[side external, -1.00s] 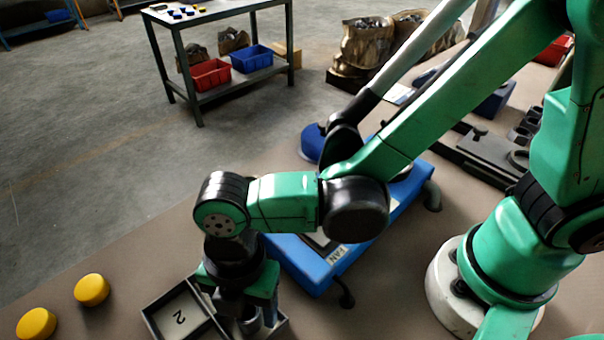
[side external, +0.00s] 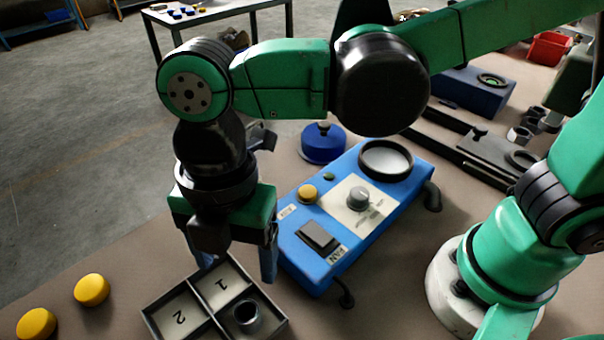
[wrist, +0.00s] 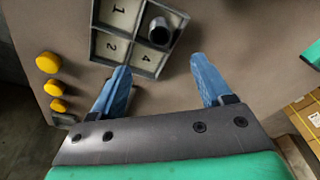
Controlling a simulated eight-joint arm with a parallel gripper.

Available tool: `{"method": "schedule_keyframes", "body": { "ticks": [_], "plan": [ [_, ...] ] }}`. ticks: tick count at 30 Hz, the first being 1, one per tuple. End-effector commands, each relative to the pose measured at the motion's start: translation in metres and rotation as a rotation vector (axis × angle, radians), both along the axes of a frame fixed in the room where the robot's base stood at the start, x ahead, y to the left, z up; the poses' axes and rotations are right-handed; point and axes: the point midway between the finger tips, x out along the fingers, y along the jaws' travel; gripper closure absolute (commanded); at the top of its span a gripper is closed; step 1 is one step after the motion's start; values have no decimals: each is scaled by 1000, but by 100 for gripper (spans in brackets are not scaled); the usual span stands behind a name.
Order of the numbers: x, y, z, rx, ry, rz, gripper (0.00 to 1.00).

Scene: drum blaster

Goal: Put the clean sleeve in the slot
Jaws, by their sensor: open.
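A dark grey hollow sleeve (side external: 246,314) stands upright in one compartment of the divided tray (side external: 160,334), the compartment whose number is hidden. In the wrist view the sleeve (wrist: 158,32) is beside the compartments marked 1 and 4. Numbers 1, 2 and 4 are readable on the tray (wrist: 96,14) there. My gripper (side external: 236,262) is open and empty above the tray, clear of the sleeve. Its blue fingers point down, and they show spread apart in the wrist view (wrist: 160,68). I cannot tell from these frames whether the sleeve is clean.
A blue machine (side external: 375,222) with a knob, yellow button and round opening stands right of the tray. A blue lidded pot (side external: 322,143) is behind it. Yellow round pieces (side external: 92,290) lie left of the tray. Dark fixtures (side external: 490,150) fill the back right.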

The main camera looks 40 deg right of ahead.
Motion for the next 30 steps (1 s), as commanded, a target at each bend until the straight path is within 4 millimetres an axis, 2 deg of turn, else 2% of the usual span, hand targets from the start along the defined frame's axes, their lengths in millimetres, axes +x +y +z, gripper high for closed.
{"method": "schedule_keyframes", "body": {
  "ticks": [3, 7, 10, 11, 14, 15, 18, 21, 25, 30],
  "plan": [
    [1, -1, 14, 0, 0, -1, 28],
    [3, -4, 21, 2, -3, -15, 28],
    [14, -21, 25, 20, -27, -173, 28],
    [19, -31, 25, 31, -41, -265, 28],
    [40, -77, 26, 95, -102, -686, 28],
    [47, -99, 25, 132, -131, -879, 28],
    [58, -151, 23, 244, -194, -1345, 28],
    [60, -193, 19, 365, -243, -1720, 28],
    [58, -225, 14, 491, -279, -2015, 28],
    [57, -236, 13, 542, -290, -2115, 28]
  ]
}}
